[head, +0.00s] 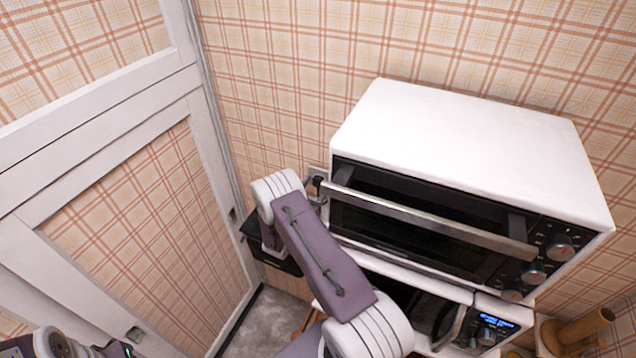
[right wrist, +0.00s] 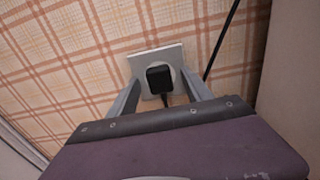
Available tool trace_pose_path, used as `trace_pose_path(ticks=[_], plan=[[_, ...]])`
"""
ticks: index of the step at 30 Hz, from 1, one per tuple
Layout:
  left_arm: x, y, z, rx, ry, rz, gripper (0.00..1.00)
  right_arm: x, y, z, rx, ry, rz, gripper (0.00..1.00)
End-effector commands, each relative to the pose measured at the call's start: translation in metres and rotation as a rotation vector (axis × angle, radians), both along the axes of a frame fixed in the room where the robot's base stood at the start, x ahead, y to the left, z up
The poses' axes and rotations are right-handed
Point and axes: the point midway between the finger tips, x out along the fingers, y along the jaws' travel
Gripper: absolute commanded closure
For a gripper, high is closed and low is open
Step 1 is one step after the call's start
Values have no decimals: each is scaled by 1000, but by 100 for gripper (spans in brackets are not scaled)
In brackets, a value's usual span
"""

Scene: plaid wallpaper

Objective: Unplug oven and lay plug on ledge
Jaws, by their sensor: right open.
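The white toaster oven (head: 470,130) has a dark glass front and a metal handle. A black plug (right wrist: 160,80) sits in a pale wall socket (right wrist: 140,66); the plug also shows beside the oven in the head view (head: 318,181). My right gripper (right wrist: 160,97) is open, with one finger on each side of the plug and visible gaps between. In the head view my right arm partly hides the dark ledge (head: 285,265) below the socket. At the lower left only part of my left arm shows; its fingers are out of view.
The oven stands close on the right of my right arm. A second appliance with a lit blue display (head: 497,319) is beneath it. A white-framed panel wall (head: 100,105) is on the left. A black cord (right wrist: 221,40) runs along the wall right of the socket.

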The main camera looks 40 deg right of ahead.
Motion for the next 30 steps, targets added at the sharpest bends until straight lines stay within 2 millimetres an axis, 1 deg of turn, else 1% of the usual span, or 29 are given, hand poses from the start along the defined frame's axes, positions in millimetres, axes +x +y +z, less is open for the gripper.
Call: trace_pose_path(ticks=[2,8,11,12,13,14,15,21,30], plan=[[0,0,-3,0,0,0,64,0,0,-1,0,0,0,42],[0,0,-2,0,0,0,64,0,0,0,0,0,0,42],[0,0,-2,0,0,0,64,0,0,0,0,0,0,67],[0,0,-2,0,0,0,64,0,0,0,0,0,0,78],[0,0,-2,0,0,0,64,0,0,0,0,0,0,86],[0,0,-2,0,0,0,64,0,0,0,0,0,0,95],[0,0,-2,0,0,0,64,0,0,0,0,0,0,100],[0,0,-2,0,0,0,64,0,1,0,0,0,0,100],[0,0,1,0,0,0,64,-5,12,0,0,1,1,100]])
